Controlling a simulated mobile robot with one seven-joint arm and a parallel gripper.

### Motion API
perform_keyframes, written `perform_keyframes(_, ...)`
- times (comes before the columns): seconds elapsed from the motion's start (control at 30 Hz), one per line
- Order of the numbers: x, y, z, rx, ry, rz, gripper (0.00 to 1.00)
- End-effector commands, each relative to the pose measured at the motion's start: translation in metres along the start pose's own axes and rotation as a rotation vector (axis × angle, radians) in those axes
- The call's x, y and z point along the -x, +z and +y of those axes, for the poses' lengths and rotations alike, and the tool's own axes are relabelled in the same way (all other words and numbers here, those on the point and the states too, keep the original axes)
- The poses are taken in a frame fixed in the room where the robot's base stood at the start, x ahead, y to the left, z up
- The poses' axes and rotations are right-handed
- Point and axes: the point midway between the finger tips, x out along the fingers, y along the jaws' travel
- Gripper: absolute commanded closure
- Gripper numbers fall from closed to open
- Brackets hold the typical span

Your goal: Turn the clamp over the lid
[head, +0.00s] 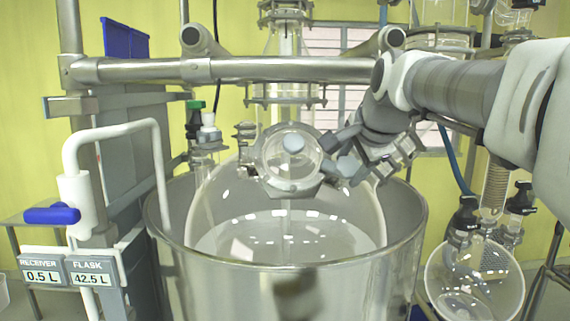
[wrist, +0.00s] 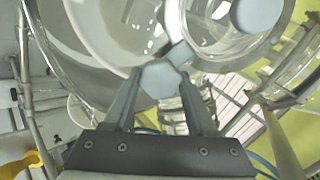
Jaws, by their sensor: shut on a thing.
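The round glass lid (head: 275,165) with a pale grey disc at its middle sits on the reactor's upper front. In the wrist view, part of the lid (wrist: 212,28) shows at the top right. The clamp (wrist: 160,78) shows as a pale grey knob with a short bar pointing to the lid's rim. In the head view the clamp's knob (head: 346,165) is at the lid's right edge. My gripper (head: 348,158) comes in from the right and is shut on this knob. The wrist view shows the fingers (wrist: 160,84) on both sides of it. Whether the bar overlaps the lid is unclear.
The large glass flask (head: 285,240) stands in a wide open vessel (head: 390,265) below. A steel crossbar (head: 290,70) runs behind and above the lid. A white bent pipe with a blue handle (head: 52,214) stands left, and a round glass receiver (head: 475,285) hangs right.

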Motion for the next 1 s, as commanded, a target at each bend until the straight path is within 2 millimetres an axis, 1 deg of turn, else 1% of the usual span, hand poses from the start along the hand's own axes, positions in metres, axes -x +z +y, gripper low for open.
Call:
perform_keyframes(0.17,-0.001,0.002,0.001,0.002,0.005,-0.004,0.99)
perform_keyframes(0.2,-0.001,0.002,0.001,0.002,0.005,-0.004,0.4)
perform_keyframes(0.33,-0.001,0.001,0.001,0.002,0.003,-0.003,0.16)
perform_keyframes(0.37,-0.001,0.001,0.001,0.002,0.003,-0.003,0.13)
perform_keyframes(0.63,0.0,0.001,0.0,0.002,0.001,-0.001,0.13)
perform_keyframes(0.77,0.008,0.0,0.0,0.002,0.0,0.0,0.13)
perform_keyframes(0.87,0.025,0.0,-0.001,0.002,-0.003,0.001,0.13)
perform_keyframes(1.0,0.057,0.0,-0.001,0.002,-0.004,0.001,0.13)
